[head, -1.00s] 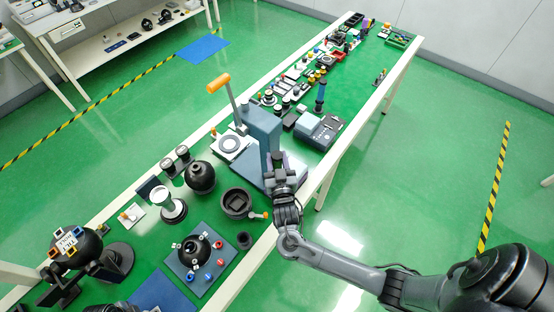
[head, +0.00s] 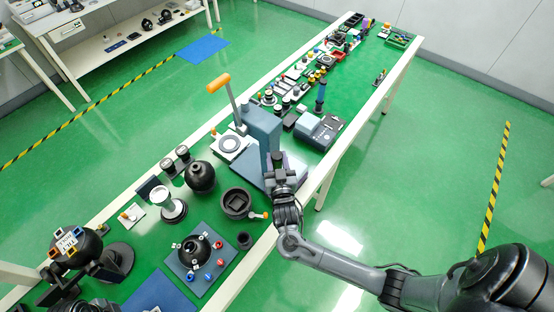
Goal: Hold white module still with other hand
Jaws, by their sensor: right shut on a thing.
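A white module with orange and blue parts (head: 67,241) sits on the front of a black ball-shaped camera (head: 89,243) at the lower left. I take it to be the white module. My right gripper (head: 279,160) is far from it, in the middle of the view beside the blue-grey lever press (head: 262,128). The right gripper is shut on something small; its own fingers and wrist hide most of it.
A black round bowl-like fixture (head: 237,203) and a black sphere (head: 200,177) stand near the press. Several small parts crowd the far bench. A blue mat (head: 160,290) lies at the front.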

